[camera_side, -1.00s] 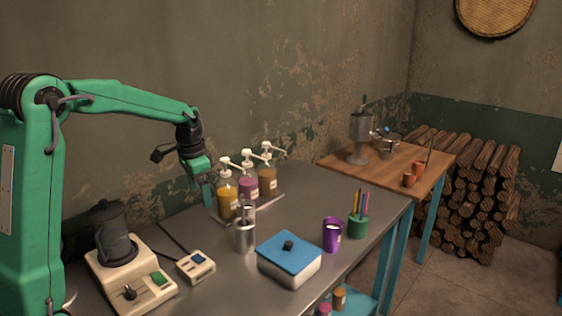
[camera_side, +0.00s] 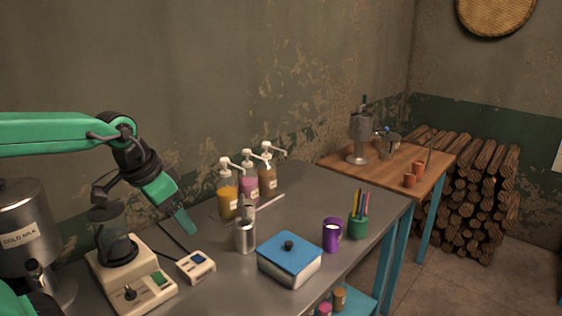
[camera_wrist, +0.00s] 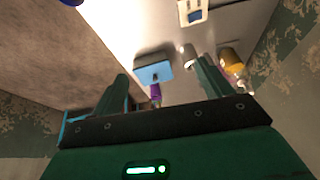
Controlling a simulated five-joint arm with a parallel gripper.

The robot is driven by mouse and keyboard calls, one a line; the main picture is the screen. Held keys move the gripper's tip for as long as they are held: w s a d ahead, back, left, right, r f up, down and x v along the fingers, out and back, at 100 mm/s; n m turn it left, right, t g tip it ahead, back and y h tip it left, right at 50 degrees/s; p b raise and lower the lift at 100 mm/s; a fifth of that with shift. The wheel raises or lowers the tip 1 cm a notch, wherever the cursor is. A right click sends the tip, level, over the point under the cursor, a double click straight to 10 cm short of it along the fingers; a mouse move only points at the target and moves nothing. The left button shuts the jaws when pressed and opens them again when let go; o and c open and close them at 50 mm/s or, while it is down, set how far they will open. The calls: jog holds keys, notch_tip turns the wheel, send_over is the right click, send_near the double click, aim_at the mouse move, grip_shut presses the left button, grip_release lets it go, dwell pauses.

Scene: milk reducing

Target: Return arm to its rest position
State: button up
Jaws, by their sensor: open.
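My gripper (camera_side: 186,226) is green and hangs over the metal table, pointing down and to the right in the side view. It is above the area between the beaker on its cream base and the pump bottles, and touches nothing that I can see. In the wrist view its two fingers (camera_wrist: 160,82) stand apart with nothing held between them. My arm reaches in from the left edge of the side view.
A cream hotplate (camera_side: 133,285) with a dark beaker (camera_side: 112,238), a small control box (camera_side: 196,266), a metal shaker (camera_side: 245,236), pump bottles (camera_side: 228,200), a blue-lidded box (camera_side: 289,262) and a purple cup (camera_side: 332,234) stand on the table. A cold milk dispenser (camera_side: 25,235) stands at left.

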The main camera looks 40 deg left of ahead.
jog(key=s+d+f+t, duration=0.1)
jog(key=s+d, duration=0.1)
jog(key=s, duration=0.3)
jog(key=shift+s+d+f+n, duration=0.15)
jog(key=shift+d+f+n, duration=0.15)
